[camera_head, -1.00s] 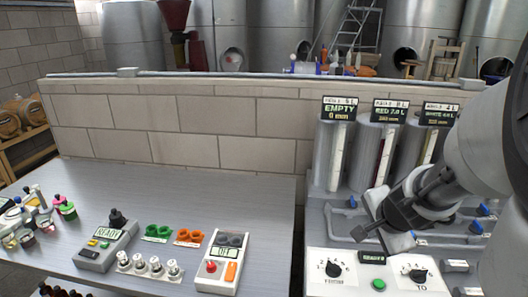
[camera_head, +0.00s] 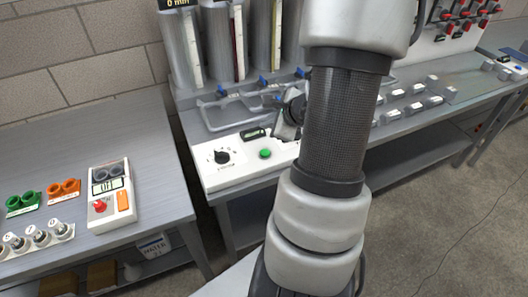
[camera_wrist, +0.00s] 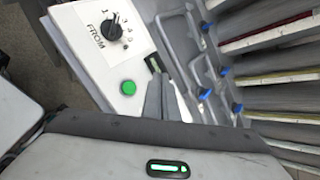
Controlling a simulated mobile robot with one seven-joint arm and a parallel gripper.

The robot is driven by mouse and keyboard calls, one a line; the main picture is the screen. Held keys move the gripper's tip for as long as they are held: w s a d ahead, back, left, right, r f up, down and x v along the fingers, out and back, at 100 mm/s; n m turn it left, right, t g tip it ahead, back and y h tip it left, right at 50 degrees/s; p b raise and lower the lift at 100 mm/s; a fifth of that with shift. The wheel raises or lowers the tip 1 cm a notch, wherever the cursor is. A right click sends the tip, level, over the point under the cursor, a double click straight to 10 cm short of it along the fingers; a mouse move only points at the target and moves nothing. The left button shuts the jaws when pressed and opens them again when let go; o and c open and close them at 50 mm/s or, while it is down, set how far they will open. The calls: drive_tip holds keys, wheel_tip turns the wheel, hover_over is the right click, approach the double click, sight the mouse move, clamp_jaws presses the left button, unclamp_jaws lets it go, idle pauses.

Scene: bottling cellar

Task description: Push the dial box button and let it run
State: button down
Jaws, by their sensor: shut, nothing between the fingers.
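The dial box (camera_head: 240,172) is a white box on the bench, with a black FROM dial (camera_head: 222,157), a green button (camera_head: 265,154) and a small dark display (camera_head: 252,133). My arm hides its right part, including the TO dial. In the wrist view the green button (camera_wrist: 128,87) and FROM dial (camera_wrist: 112,30) show clearly. My gripper (camera_head: 284,136) is low over the box, just right of the button, partly hidden by my arm. In the wrist view its fingers (camera_wrist: 164,90) are together and empty, beside the button; I cannot tell their height above the box.
Grey tanks with gauge tubes (camera_head: 236,40) and blue-handled valves (camera_head: 225,90) stand behind the box. Grey blocks (camera_head: 415,107) lie right of my arm.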

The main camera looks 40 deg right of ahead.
drive_tip(key=shift+f, duration=0.1)
drive_tip(key=b, duration=0.7)
hover_over(267, 155)
wheel_tip(267, 155, down, 8)
drive_tip(key=shift+w+d+r, duration=0.1)
drive_tip(key=shift+r, duration=0.05)
drive_tip(key=shift+f+b, duration=0.35)
drive_tip(key=shift+f, duration=0.15)
drive_tip(key=shift+f, duration=0.15)
idle(1.1)
drive_tip(key=shift+f+b, duration=0.25)
drive_tip(key=shift+b, duration=0.4)
drive_tip(key=shift+f+b, duration=0.5)
drive_tip(key=shift+b, duration=0.15)
idle(0.3)
drive_tip(key=shift+r, duration=0.15)
drive_tip(key=shift+r+p, duration=0.6)
drive_tip(key=shift+r, duration=0.2)
